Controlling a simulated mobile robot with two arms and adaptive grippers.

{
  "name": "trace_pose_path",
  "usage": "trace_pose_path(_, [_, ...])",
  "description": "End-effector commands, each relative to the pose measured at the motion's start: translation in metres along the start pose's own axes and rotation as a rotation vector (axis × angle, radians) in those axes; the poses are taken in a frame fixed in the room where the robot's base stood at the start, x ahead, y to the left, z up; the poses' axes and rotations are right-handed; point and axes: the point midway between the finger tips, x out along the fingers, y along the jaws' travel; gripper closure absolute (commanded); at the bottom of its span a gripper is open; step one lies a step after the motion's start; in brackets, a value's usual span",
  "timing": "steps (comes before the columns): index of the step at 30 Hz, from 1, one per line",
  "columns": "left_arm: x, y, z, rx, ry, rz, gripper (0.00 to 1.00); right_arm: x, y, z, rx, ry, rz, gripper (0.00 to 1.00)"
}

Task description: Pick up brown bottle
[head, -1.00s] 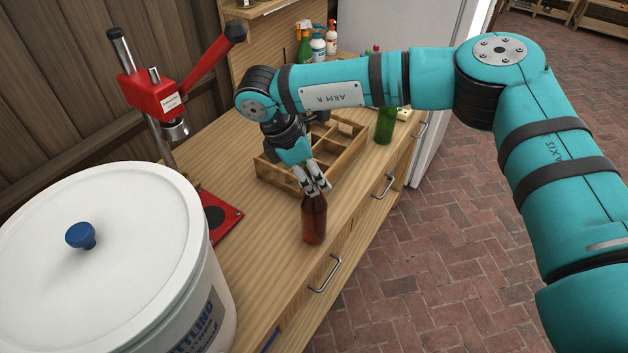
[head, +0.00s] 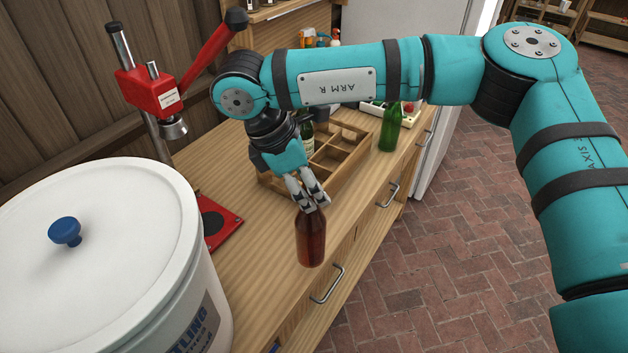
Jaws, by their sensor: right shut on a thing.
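The brown bottle (head: 311,240) is upright at the front edge of the wooden counter in the head view. My right gripper (head: 311,207) is shut on the top of the bottle, and its fingers hide the neck. I cannot tell for sure whether the bottle's base is touching the counter or raised above it. My left gripper is not in view.
A wooden crate (head: 345,178) with compartments stands behind the bottle, with a dark bottle (head: 307,134) in it. A green bottle (head: 390,128) stands right of it. A red capper (head: 160,95) and a white lidded bucket (head: 120,215) are at the left.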

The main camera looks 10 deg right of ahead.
Motion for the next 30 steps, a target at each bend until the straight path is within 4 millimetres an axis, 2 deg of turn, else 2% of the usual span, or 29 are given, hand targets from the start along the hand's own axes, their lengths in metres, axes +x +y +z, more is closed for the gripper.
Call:
trace_pose_path(11, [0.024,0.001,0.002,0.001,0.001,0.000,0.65,-0.009,-0.044,-0.016,-0.003,-0.001,0.004,1.00])
trace_pose_path(21, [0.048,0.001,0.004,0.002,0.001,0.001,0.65,-0.014,-0.059,-0.022,-0.010,-0.004,0.007,1.00])
trace_pose_path(30, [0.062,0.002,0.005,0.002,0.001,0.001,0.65,-0.017,-0.070,-0.025,0.000,-0.002,0.004,1.00])
